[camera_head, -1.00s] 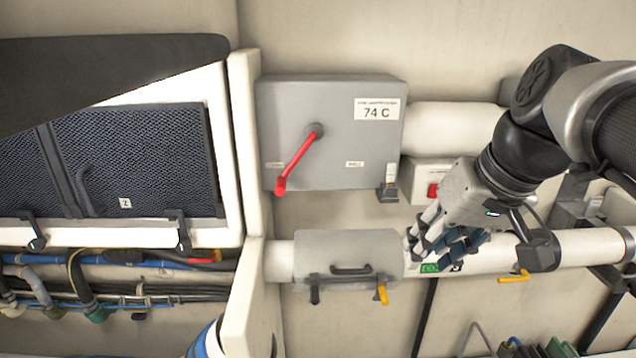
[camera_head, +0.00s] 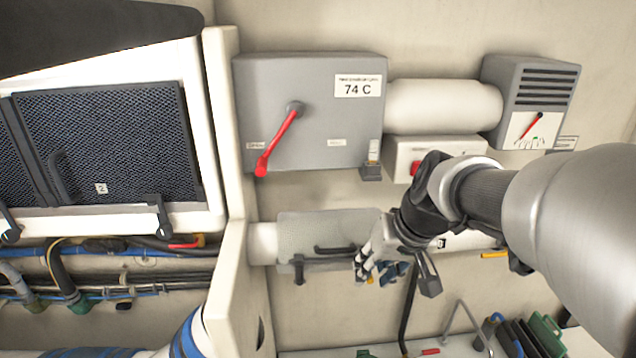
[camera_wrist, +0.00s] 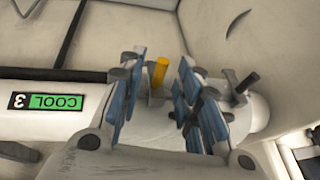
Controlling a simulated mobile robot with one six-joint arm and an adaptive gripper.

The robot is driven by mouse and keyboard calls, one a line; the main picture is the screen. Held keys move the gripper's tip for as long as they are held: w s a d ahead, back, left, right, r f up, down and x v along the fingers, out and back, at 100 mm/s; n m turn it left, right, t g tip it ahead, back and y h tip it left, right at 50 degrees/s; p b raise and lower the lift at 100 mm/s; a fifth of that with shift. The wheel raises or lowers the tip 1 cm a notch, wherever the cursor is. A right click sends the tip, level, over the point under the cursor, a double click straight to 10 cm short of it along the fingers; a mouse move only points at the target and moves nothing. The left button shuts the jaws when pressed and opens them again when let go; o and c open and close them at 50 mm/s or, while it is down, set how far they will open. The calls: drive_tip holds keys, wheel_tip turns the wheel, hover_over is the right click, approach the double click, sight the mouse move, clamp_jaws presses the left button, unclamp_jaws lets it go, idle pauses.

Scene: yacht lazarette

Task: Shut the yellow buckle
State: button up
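The yellow buckle (camera_wrist: 160,72) shows in the wrist view as a short yellow lever on the cover's edge, between my blue-padded fingers. In the head view only a sliver of yellow (camera_head: 370,281) shows among the fingertips. It belongs to the grey cover (camera_head: 305,229) around the white pipe, which also has a black handle (camera_head: 335,250). My gripper (camera_wrist: 158,88) is open, with one finger on each side of the buckle; I cannot tell whether they touch it. In the head view my gripper (camera_head: 375,268) is at the cover's lower right corner.
A black buckle (camera_head: 299,269) hangs at the cover's lower left. Another yellow lever (camera_head: 495,255) sits farther right. A grey box with a red lever (camera_head: 275,146) is above, and a white partition (camera_head: 236,290) is at left. A green COOL label (camera_wrist: 47,102) is nearby.

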drive_tip(key=shift+c, duration=0.5)
drive_tip(key=shift+a, duration=0.1)
clamp_jaws()
drive_tip(key=shift+w+r+p, duration=0.15)
drive_tip(key=shift+r+p, duration=0.1)
drive_tip(key=shift+p, duration=0.5)
drive_tip(key=shift+w+r+g+p, duration=0.2)
drive_tip(key=shift+g+p, duration=0.3)
drive_tip(key=shift+p, duration=0.5)
drive_tip(key=shift+w+f+p, duration=0.15)
drive_tip(key=shift+p, duration=0.2)
